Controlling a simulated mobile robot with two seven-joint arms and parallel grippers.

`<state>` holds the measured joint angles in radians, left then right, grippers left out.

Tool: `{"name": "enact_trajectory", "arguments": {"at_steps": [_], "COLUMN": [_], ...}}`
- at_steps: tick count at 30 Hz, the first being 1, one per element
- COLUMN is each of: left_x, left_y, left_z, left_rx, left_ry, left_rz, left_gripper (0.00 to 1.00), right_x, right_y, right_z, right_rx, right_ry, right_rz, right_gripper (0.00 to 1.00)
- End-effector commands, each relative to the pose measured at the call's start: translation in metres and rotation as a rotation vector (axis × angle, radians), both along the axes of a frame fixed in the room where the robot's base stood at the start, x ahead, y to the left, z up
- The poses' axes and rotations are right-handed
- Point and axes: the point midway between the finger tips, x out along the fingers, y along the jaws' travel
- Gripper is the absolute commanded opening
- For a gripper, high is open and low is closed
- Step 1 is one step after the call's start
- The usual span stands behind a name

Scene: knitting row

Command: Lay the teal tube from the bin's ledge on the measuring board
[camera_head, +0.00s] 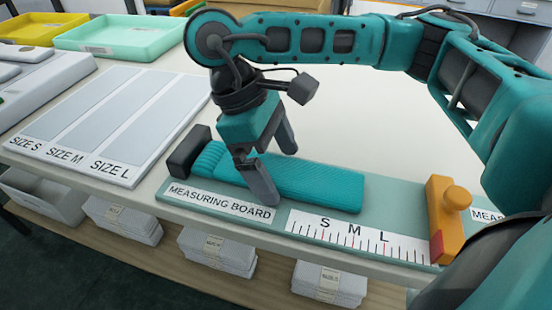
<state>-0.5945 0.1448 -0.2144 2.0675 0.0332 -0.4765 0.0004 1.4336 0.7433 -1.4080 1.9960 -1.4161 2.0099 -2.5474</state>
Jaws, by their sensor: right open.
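The teal knitted tube (310,186) lies flat along the green measuring board (392,200), with its left end close to the dark block (190,150) at the board's left end. My right gripper (275,168) is over the left part of the tube, pointing down, with its fingers apart. One finger is on the near side of the tube and the other on the far side. I cannot tell whether the fingers touch it. An orange slider (446,212) stands at the right part of the board, apart from the tube. My left gripper is not in view.
A white size board (128,180) with S, M and L lanes lies to the left. A yellow tray (35,30) and a green tray (122,36) stand at the back left. Wrapped stacks (217,252) sit on a shelf below. The white table behind the board is clear.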

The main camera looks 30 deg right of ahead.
Motion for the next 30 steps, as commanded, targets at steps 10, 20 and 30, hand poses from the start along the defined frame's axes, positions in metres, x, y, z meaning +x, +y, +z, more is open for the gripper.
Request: {"name": "enact_trajectory", "arguments": {"at_steps": [10, 20, 30], "left_x": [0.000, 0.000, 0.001], "left_y": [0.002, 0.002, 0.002], "left_z": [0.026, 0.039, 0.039], "left_rx": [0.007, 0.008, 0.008], "left_ry": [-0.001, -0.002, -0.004], "left_rz": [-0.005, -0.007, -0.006], "left_gripper": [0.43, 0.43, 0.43], "right_x": [0.022, 0.035, 0.035], "right_y": [0.018, 0.029, 0.030], "right_z": [0.071, 0.109, 0.111], "right_rx": [-0.001, -0.001, 0.001], "right_ry": [-0.006, -0.002, -0.001], "right_rz": [0.000, 0.000, 0.000], "right_gripper": [0.99, 0.99, 0.99]}}
